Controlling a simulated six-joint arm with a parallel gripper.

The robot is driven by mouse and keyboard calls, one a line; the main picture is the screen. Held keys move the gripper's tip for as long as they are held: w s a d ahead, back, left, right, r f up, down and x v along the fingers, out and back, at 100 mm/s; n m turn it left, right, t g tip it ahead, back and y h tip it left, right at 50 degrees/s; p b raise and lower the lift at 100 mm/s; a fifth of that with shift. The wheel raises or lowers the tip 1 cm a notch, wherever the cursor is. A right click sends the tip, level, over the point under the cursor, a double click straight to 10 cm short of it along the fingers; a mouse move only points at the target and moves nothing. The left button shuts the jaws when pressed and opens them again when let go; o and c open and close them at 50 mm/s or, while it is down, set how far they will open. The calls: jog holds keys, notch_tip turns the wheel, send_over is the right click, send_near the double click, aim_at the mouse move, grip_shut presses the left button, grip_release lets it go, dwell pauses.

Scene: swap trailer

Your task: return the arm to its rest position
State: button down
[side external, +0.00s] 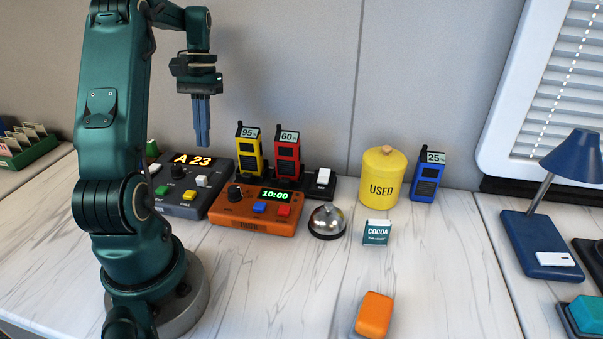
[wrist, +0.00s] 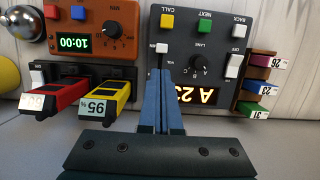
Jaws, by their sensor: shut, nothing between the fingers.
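My gripper (side external: 203,143) hangs from my raised arm, pointing down, above the back part of the counter near the dark console (side external: 205,201) that reads A 23. Its two blue fingers are shut against each other with nothing between them. In the wrist view my gripper (wrist: 163,72) shows its fingers together, in front of the dark console (wrist: 205,45). The fingers hide part of the console's display. The side view shows the fingertips well above the counter, apart from the objects.
Yellow (side external: 248,147) and red (side external: 287,155) radios stand behind an orange timer (side external: 256,218). A bell (side external: 327,222), cocoa packet (side external: 376,232), yellow USED canister (side external: 383,177), blue radio (side external: 428,176) and orange block (side external: 374,314) stand rightward. A blue lamp (side external: 540,240) is far right. The front middle counter is clear.

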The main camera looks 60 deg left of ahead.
jog(key=w+d+r+m+t+y, duration=0.1)
jog(key=w+d+r+m+y, duration=0.15)
jog(key=d+r, duration=0.4)
jog(key=w+d+r+m+t+y, duration=0.1)
jog(key=w+d+r+m+t, duration=0.2)
jog(key=d, duration=0.6)
jog(key=s+d+f+m+t, duration=0.1)
jog(key=s+d+f, duration=0.1)
jog(key=d, duration=0.4)
jog(key=s+d+f+m+t+h, duration=0.1)
jog(key=s+d+f+m+t, duration=0.1)
jog(key=s+d+f, duration=0.1)
jog(key=s+d, duration=0.1)
jog(key=d, duration=0.1)
jog(key=shift+s+d+t, duration=0.3)
jog(key=shift+d, duration=0.05)
jog(key=shift+h, duration=0.25)
